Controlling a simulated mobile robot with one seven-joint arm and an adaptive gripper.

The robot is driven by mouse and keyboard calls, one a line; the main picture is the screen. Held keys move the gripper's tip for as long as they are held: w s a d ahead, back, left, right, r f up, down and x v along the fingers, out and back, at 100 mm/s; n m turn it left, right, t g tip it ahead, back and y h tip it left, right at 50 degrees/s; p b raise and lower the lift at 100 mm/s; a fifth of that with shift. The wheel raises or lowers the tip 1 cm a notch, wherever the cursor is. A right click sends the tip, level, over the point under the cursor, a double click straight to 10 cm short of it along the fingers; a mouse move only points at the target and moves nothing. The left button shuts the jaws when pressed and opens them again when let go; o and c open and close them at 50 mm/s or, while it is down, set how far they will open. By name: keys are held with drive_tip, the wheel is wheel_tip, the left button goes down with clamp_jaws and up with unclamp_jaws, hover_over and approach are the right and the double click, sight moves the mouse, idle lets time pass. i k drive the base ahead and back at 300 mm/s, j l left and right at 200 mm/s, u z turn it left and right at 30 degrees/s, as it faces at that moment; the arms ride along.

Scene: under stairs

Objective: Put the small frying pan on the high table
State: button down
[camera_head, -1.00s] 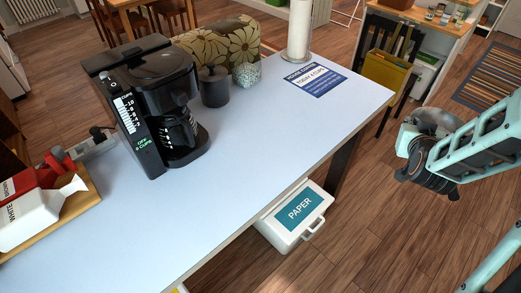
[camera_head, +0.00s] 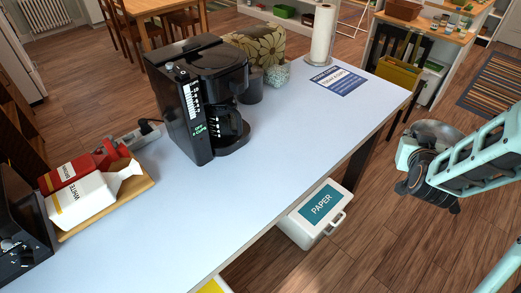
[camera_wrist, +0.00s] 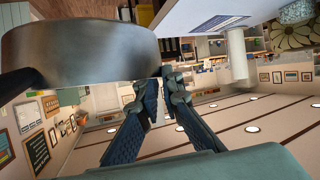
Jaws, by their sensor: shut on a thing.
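The small frying pan (camera_head: 437,131) is a grey metal pan, partly hidden behind my gripper in the head view. In the wrist view the pan (camera_wrist: 85,55) fills the upper left, with a dark handle-like part at the left edge. My gripper (camera_wrist: 168,82) is shut on the pan at its right side in that view. In the head view my gripper (camera_head: 416,172) holds it in the air, right of the table and apart from it. The high table (camera_head: 285,150) has a pale blue-white top, with a wide bare stretch in the middle and front.
A black coffee maker (camera_head: 200,100) stands on the table, with a dark canister (camera_head: 250,88) behind it. A paper towel roll (camera_head: 322,35) and a printed sheet (camera_head: 338,80) are at the far end. Cartons (camera_head: 85,200) lie on a board at left. A PAPER bin (camera_head: 318,212) stands below.

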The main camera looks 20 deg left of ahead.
sight(195, 239)
drive_tip(key=k+j, duration=0.45)
drive_tip(key=k, duration=0.15)
drive_tip(key=k+j, duration=0.45)
drive_tip(key=k, duration=0.15)
